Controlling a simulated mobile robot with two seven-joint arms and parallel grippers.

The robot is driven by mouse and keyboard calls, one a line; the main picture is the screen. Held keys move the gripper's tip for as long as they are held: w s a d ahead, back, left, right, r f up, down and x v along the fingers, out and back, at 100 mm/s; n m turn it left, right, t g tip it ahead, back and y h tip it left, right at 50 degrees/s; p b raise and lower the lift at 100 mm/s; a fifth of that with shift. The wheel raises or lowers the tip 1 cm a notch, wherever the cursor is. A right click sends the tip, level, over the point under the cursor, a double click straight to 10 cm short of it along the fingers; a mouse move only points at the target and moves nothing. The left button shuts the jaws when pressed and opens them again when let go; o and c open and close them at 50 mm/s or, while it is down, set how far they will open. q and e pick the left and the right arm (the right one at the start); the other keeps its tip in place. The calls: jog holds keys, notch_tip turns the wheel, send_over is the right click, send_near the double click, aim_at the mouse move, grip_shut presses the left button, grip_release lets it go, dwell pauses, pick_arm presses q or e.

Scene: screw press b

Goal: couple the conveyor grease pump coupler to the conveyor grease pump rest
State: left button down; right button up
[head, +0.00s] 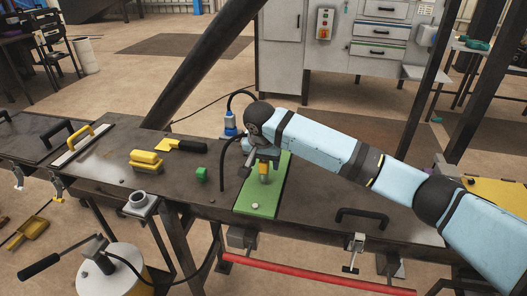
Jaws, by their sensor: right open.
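My right gripper (262,162) is open, pointing down over a green plate (261,205) on the dark bench. A small upright yellow piece (264,176) stands on the plate, just below or between its fingers; I cannot tell if they touch. The grease pump (108,272) is a white drum with a black-handled lever at the lower left, in front of the bench. A black hose (130,266) runs from it toward the bench. I cannot make out the coupler at the hose end; the gripper may hide it. I cannot surely identify the rest. My left gripper is out of view.
A grey cup (139,201) sits at the front edge. A red bar (315,277) runs below. A dark slanted beam (205,65) stands behind.

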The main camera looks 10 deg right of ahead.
jog(key=shift+w+f, duration=0.1)
jog(key=shift+f, duration=0.25)
grip_shut()
dwell(0.4)
